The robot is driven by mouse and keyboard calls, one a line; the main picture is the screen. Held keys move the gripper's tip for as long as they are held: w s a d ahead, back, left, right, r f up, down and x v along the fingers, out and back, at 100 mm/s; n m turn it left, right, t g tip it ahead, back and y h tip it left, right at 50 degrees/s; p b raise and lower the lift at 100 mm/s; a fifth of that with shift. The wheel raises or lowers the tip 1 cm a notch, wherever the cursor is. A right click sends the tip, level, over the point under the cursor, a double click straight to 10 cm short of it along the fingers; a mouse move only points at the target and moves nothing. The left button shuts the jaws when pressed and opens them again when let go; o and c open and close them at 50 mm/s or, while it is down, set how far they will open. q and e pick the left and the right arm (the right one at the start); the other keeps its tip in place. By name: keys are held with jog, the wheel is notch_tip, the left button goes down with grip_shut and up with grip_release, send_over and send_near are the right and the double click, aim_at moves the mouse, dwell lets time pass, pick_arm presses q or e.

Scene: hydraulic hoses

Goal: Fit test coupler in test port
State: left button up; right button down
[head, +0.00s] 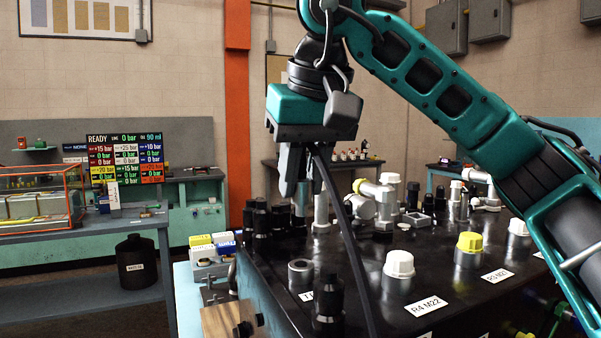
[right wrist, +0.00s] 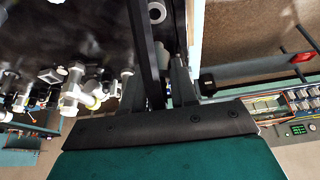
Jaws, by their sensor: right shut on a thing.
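My right gripper (head: 299,184) hangs above the dark bench top and points down. It is shut on the test coupler, which the fingers mostly hide. A black hose (head: 347,230) runs from the gripper down over the bench's front. In the right wrist view the gripper (right wrist: 158,92) has the dark hose (right wrist: 146,50) running up past its fingers. A short grey open-topped socket (head: 301,272), likely the test port, stands on the bench below the gripper by a partly hidden label beginning with T. A round socket also shows in the right wrist view (right wrist: 157,12), apart from the fingers. My left gripper is out of view.
A black fitting (head: 329,306) stands in front of the socket, and several black fittings (head: 263,222) stand behind it. White-capped (head: 399,264) and yellow-capped (head: 470,243) ports stand to the right.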

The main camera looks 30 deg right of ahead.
aim_at(304, 205)
jog(key=shift+r, duration=0.1)
jog(key=shift+f+m, duration=0.25)
jog(key=shift+m, duration=0.15)
jog(key=shift+f+b, duration=1.75)
jog(key=shift+f, duration=0.9)
jog(key=shift+p, duration=0.65)
jog(key=shift+f+b, duration=0.85)
jog(key=shift+f, duration=0.4)
jog(key=c, duration=0.8)
grip_release()
